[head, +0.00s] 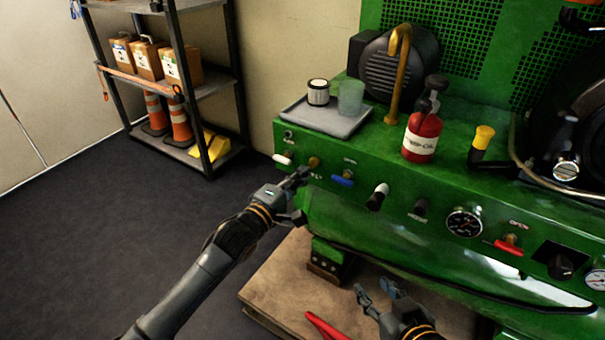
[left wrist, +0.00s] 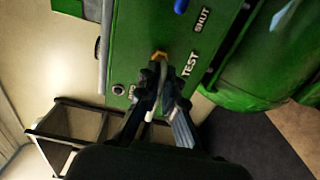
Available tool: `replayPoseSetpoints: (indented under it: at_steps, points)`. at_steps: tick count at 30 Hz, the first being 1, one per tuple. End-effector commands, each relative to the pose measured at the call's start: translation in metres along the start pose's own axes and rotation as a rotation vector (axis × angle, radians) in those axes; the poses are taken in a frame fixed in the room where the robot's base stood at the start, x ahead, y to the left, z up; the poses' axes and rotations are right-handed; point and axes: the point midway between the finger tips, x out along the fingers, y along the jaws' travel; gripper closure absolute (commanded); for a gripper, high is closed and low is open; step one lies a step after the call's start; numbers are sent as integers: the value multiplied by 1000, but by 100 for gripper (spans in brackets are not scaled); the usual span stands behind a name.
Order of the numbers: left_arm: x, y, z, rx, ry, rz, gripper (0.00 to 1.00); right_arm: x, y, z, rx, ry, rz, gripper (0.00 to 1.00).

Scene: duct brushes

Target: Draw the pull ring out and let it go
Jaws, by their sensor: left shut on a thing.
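The brass fitting of the pull ring (head: 314,162) sticks out of the green panel's left end; it also shows in the left wrist view (left wrist: 159,56), beside the word TEST. My left gripper (head: 302,174) is at this fitting, its fingers closed together on the ring. In the left wrist view the fingertips (left wrist: 161,82) cover most of the ring, and a pale curved piece shows between the fingers. How far the ring stands out from the panel I cannot tell. My right gripper (head: 378,290) is open and empty, low in front of the machine.
A white-tipped lever (head: 283,159) sits left of the fitting and a blue handle (head: 343,180) to its right. A grey tray (head: 310,116) with two cups and a red bottle (head: 422,138) stand on top. A shelf rack (head: 195,85) stands at the left wall.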

Motion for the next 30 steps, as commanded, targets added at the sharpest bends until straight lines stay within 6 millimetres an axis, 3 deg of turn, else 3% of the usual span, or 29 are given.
replayPoseSetpoints:
  at_steps: [30]
  points:
    - [-4, -2, 0, -1, 0, -4, 100, -4, 2, 17, -1, -83, 4, 60]
